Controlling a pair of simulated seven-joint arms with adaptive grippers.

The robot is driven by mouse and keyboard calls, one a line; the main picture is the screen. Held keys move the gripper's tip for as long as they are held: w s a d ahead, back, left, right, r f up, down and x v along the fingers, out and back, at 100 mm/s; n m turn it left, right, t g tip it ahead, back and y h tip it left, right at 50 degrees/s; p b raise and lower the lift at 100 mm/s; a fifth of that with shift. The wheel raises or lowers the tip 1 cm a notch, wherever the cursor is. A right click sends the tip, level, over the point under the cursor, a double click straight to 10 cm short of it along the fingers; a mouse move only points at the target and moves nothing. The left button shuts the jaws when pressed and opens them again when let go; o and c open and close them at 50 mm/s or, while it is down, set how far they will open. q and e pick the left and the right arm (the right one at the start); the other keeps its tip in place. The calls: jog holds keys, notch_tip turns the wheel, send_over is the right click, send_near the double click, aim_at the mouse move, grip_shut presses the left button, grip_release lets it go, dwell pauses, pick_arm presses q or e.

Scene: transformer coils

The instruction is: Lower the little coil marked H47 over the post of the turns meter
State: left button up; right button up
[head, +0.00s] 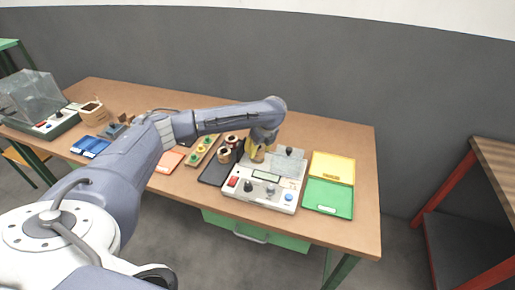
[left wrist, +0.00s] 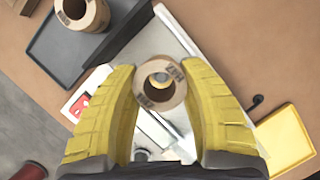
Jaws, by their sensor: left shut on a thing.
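My left gripper (head: 262,147) is above the turns meter (head: 262,203), a light box with a red switch, a display and knobs. It is shut on a small cardboard-brown coil (head: 257,155), which also shows in the left wrist view (left wrist: 149,100) between the yellow fingers. My right gripper is not in view.
A dark tray (head: 211,175) left of the meter carries more coils (head: 224,156). Right of the meter lie a green tray (head: 328,197) and a yellow tray (head: 333,167). A strip with green and yellow knobs (head: 201,150) lies left. The table's right end is bare.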

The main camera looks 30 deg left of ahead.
pick_arm(q)
jog(key=shift+f, duration=1)
jog(key=o, duration=1.8)
jog(key=shift+c, duration=0.2)
jog(key=shift+r, duration=3.8)
